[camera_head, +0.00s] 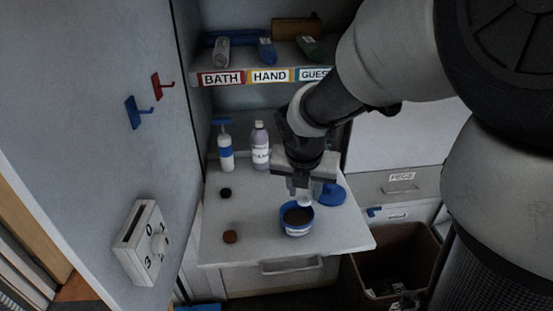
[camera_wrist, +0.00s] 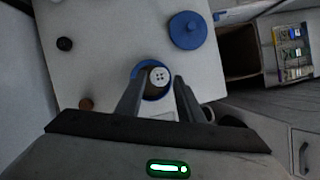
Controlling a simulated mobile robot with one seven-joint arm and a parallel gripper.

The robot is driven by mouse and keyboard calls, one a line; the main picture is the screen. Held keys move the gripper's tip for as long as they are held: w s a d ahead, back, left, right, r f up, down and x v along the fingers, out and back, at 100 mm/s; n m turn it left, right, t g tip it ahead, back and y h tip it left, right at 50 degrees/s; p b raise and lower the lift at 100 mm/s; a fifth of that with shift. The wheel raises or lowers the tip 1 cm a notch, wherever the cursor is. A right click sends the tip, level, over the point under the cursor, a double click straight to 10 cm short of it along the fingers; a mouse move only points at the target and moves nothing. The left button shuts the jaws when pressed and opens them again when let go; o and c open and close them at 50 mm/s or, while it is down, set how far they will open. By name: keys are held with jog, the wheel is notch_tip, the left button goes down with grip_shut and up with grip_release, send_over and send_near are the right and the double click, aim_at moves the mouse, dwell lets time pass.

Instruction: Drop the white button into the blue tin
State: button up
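The blue tin (camera_head: 297,229) stands on the pale worktop with its top open and a dark brown inside. The white button (camera_head: 304,201) shows at the tin's far rim, just below my fingertips; whether it touches the tin is unclear. In the wrist view the white button (camera_wrist: 159,77), with its holes, lies inside the outline of the blue tin (camera_wrist: 152,63). My gripper (camera_head: 301,190) points down over the tin. In the wrist view its fingers (camera_wrist: 160,84) stand apart on either side of the button, with narrow gaps seeming to show between.
A blue lid (camera_head: 331,194) lies right of the tin. A black button (camera_head: 225,193) and a brown button (camera_head: 230,237) lie to the left. A white-blue pump bottle (camera_head: 226,153) and a purple bottle (camera_head: 261,147) stand behind. A brown bin (camera_head: 400,245) is beyond the right edge.

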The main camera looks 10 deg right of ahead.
jog(key=shift+o, duration=1.1)
jog(key=p+v, duration=0.4)
jog(key=v, duration=1.3)
jog(key=shift+r+p, duration=0.2)
jog(key=shift+p, duration=0.15)
jog(key=shift+s+r, duration=0.1)
jog(key=s+d+r+m+p, duration=0.1)
jog(key=s+r+m+p, duration=0.3)
jog(key=m, duration=1.2)
jog(key=s+d+r+m+t+y+p, duration=0.1)
jog(key=s+r+m+p, duration=0.3)
jog(key=m, duration=1.1)
jog(key=s+d, duration=0.1)
jog(key=s, duration=0.1)
jog(key=shift+s+r+m+y, duration=0.3)
jog(key=shift+s+r+m, duration=0.05)
jog(key=shift+m, duration=0.05)
